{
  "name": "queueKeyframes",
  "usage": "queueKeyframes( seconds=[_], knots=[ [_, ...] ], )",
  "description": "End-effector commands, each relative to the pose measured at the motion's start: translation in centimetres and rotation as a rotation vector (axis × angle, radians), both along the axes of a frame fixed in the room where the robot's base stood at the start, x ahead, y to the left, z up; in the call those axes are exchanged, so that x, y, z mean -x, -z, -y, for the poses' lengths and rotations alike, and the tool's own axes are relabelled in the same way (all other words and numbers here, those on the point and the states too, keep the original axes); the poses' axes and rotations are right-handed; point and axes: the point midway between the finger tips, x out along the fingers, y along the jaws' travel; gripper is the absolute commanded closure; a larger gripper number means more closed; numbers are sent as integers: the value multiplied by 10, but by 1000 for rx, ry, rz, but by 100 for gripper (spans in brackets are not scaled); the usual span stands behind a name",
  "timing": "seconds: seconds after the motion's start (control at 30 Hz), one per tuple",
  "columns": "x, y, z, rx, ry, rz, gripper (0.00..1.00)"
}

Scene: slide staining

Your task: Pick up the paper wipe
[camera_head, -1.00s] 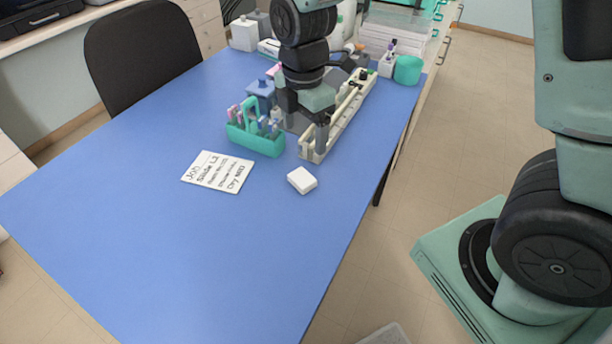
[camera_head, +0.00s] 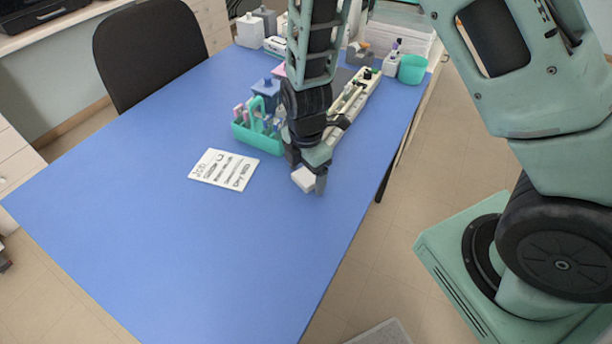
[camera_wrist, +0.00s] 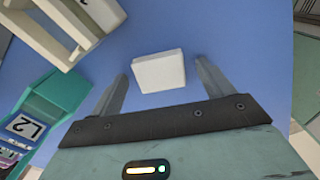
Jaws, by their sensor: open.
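The paper wipe (camera_head: 304,179) is a small white folded block lying on the blue table. It also shows in the wrist view (camera_wrist: 159,72), lying ahead of and between the lines of my two fingers. My gripper (camera_head: 308,178) is open and low over the table at the wipe, with one finger showing on its right side. In the wrist view my gripper (camera_wrist: 160,85) has its fingers apart, one to each side of the wipe, with gaps on both sides. Whether the fingertips are level with the wipe I cannot tell.
A teal caddy (camera_head: 258,138) with several upright items stands left of my gripper; it is labelled L2 in the wrist view (camera_wrist: 50,108). A long cream rack (camera_head: 358,100) lies behind. A written card (camera_head: 224,168) lies to the left. The front table is clear.

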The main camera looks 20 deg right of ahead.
Motion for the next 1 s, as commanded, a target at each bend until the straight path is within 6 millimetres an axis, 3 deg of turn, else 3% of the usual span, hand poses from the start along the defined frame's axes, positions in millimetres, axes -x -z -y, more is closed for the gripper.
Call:
queueKeyframes(
  seconds=[0.23,0.4,0.77,1.0],
  knots=[
    [0,1,0,0,0,0,23],
    [0,1,0,0,-1,0,68],
    [0,0,0,-1,-1,0,72],
    [-1,-17,-1,-2,-2,4,72]
  ],
)
